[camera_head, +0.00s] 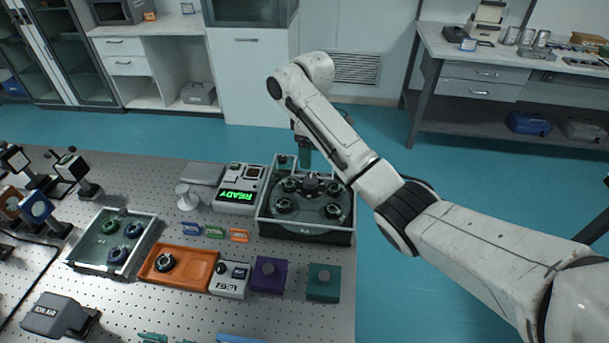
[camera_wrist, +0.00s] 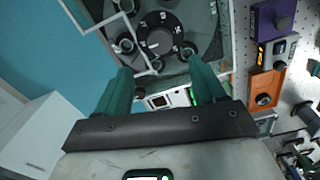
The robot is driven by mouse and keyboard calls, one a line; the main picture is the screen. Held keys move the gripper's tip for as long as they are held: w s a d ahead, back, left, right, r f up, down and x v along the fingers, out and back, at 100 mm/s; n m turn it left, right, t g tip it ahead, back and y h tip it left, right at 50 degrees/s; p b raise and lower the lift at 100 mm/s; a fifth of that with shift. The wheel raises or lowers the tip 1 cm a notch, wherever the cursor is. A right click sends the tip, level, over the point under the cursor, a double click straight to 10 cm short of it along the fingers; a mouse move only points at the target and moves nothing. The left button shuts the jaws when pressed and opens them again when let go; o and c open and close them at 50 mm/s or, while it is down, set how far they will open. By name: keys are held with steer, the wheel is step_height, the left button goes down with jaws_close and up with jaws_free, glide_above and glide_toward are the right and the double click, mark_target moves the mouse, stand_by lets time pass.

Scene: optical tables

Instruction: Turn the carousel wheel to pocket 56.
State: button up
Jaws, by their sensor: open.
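The carousel (camera_head: 305,234) is a square, clear-walled unit at the right end of the perforated table. Its wheel carries several dark round pockets around a dark central hub (camera_head: 311,185). In the wrist view the numbered hub (camera_wrist: 160,34) shows beyond the fingertips, but its numbers are too blurred to read surely. My gripper (camera_head: 304,160) is above the carousel's back edge, its green fingers pointing down. In the wrist view my gripper (camera_wrist: 163,74) is open, with nothing held between the fingers. I cannot tell which pocket is at the index position.
In front are an orange tray (camera_head: 178,266), a small readout box (camera_head: 230,279), a purple block (camera_head: 269,275) and a green block (camera_head: 323,283). A clear tray (camera_head: 113,243) holds several rings.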

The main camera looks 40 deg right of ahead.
steer(key=b, duration=0.3)
glide_above(309, 179)
step_height(309, 179, down, 5)
steer(key=shift+d+r, duration=0.1)
steer(key=shift+f+p, duration=0.8)
steer(key=shift+f, duration=1.8)
jaws_close()
